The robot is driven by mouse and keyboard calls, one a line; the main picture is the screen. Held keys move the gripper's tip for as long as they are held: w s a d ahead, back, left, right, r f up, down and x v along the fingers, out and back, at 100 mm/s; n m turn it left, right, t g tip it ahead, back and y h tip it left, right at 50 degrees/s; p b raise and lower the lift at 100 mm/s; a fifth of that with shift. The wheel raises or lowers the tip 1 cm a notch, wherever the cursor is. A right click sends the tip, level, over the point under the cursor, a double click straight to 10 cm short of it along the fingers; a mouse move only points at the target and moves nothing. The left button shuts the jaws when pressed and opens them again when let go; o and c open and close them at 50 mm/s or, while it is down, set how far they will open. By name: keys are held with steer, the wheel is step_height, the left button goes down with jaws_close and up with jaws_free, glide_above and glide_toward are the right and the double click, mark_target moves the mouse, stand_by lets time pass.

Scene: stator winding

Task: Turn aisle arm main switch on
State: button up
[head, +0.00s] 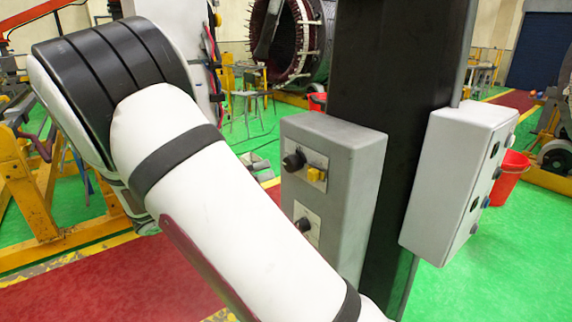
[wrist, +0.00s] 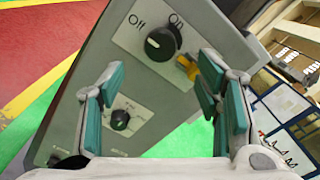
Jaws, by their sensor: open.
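A grey control box (head: 352,165) is fixed to the left side of a black column in the head view. In the wrist view, the same box (wrist: 75,95) carries a black rotary switch (wrist: 160,43) under the labels "Off" and "On". I cannot surely tell which label it points to. A yellow part (wrist: 185,67) sits beside it. A second black knob (wrist: 120,119) is lower on the face. My gripper (wrist: 160,76) is open and empty, its teal-padded fingers in front of the box, below the upper switch. My gripper is not visible in the head view.
The black column (head: 385,80) stands behind the box. A lighter control box (head: 455,175) with several knobs is on its right side. A red bucket (head: 508,178) stands on the green floor at right. Yellow frames (head: 30,190) stand at left.

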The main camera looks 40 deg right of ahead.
mark_target(288, 165)
steer(key=d+p, duration=0.1)
steer(key=d, duration=0.8)
steer(key=shift+w, duration=0.1)
steer(key=c, duration=1.2)
